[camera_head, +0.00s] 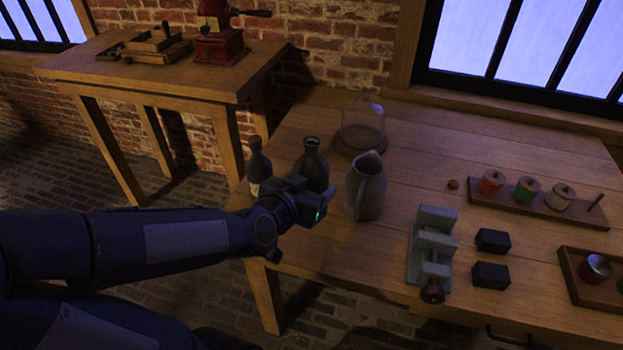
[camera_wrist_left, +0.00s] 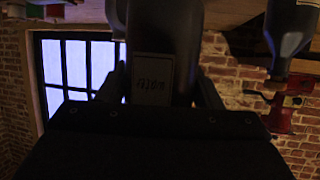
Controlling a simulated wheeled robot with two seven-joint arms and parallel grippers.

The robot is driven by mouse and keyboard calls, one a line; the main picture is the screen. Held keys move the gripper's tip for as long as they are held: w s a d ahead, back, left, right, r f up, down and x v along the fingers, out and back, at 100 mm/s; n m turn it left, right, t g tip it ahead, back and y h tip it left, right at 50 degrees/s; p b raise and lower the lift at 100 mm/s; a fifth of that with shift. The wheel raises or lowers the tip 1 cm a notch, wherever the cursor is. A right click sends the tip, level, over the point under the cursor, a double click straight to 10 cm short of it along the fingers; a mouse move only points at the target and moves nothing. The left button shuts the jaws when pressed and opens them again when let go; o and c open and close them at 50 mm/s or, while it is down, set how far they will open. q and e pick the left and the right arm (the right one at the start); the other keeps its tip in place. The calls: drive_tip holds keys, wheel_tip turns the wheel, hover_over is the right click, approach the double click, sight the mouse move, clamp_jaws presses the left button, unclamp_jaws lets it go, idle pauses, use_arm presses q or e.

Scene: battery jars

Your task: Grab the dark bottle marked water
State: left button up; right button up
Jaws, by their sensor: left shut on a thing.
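A dark bottle (camera_head: 312,162) stands near the left end of the wooden table, its lower part hidden behind my left gripper (camera_head: 310,198). In the left wrist view, which is upside down, the dark bottle (camera_wrist_left: 165,30) is between the two fingers, and its label (camera_wrist_left: 154,80) shows inverted lettering that appears to read water. My left gripper is shut on this bottle. A second dark bottle (camera_head: 258,160) with a paler label stands to its left; it also shows in the left wrist view (camera_wrist_left: 290,30). My right gripper is not in view.
A grey pitcher (camera_head: 367,190) stands close to the right of the held bottle. A glass dome (camera_head: 362,125) is behind it. A grey vise (camera_head: 432,245), black blocks (camera_head: 492,240) and a spool rack (camera_head: 540,205) lie further right. A side table (camera_head: 160,85) holds a red grinder (camera_head: 217,42).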

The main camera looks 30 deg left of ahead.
use_arm(q)
drive_tip(key=shift+s+d+r, duration=0.15)
drive_tip(key=shift+s+r, duration=0.05)
drive_tip(key=shift+s, duration=0.05)
drive_tip(key=shift+r, duration=0.1)
idle(0.4)
